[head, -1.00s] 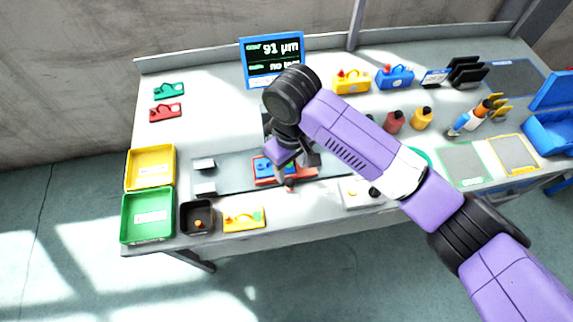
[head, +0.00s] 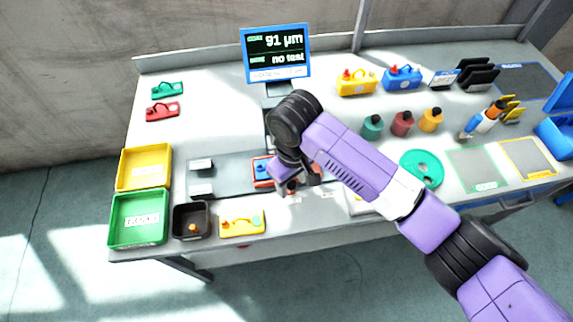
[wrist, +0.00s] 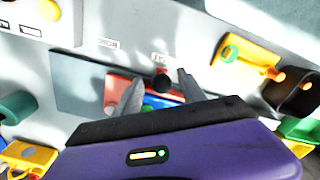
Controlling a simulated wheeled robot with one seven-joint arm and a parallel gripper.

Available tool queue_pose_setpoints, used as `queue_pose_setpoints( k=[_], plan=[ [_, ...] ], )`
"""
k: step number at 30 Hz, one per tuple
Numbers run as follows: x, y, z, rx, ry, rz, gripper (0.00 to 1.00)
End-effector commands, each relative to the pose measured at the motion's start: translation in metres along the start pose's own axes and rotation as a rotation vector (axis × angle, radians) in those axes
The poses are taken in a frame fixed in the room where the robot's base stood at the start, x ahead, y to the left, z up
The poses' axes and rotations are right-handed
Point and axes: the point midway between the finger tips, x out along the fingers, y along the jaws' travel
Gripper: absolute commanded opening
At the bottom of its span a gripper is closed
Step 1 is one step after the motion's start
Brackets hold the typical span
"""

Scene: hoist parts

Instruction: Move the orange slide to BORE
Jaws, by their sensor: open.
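The orange slide (wrist: 117,88) sits on a grey track in the middle of the bench, carrying a blue part (wrist: 153,101). In the head view its left part, with the blue part (head: 262,171), shows beside my gripper (head: 297,188), which hides the rest. A dark round knob (wrist: 162,82) shows at the slide's front, beside the label reading FIT (wrist: 158,58). The BORE label (wrist: 108,43) lies farther along, left of FIT in the wrist view. My gripper (wrist: 155,90) is open, its fingers on either side of the knob; contact cannot be told.
A screen (head: 276,53) behind reads 91 µm and "no test". Yellow (head: 145,169) and green (head: 139,218) trays, a black bin (head: 191,221) and a yellow part (head: 242,223) stand left.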

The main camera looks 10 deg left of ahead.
Motion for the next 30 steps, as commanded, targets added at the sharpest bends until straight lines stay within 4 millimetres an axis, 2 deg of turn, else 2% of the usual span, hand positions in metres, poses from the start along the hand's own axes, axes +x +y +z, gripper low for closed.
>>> queue_pose_setpoints(
  k=[1, 3, 6, 10, 13, 30],
  plan=[
    [0.008, -0.003, 0.003, 0.000, -0.009, -0.004, 0.51],
    [0.009, -0.003, 0.003, 0.000, -0.010, -0.005, 0.34],
    [0.010, -0.004, 0.004, 0.000, -0.013, -0.007, 0.16],
    [0.011, -0.004, 0.005, 0.000, -0.016, -0.008, 0.16],
    [0.010, 0.004, 0.010, 0.003, -0.017, -0.010, 0.16],
    [0.010, 0.070, 0.049, 0.003, -0.020, -0.012, 0.16]
  ],
)
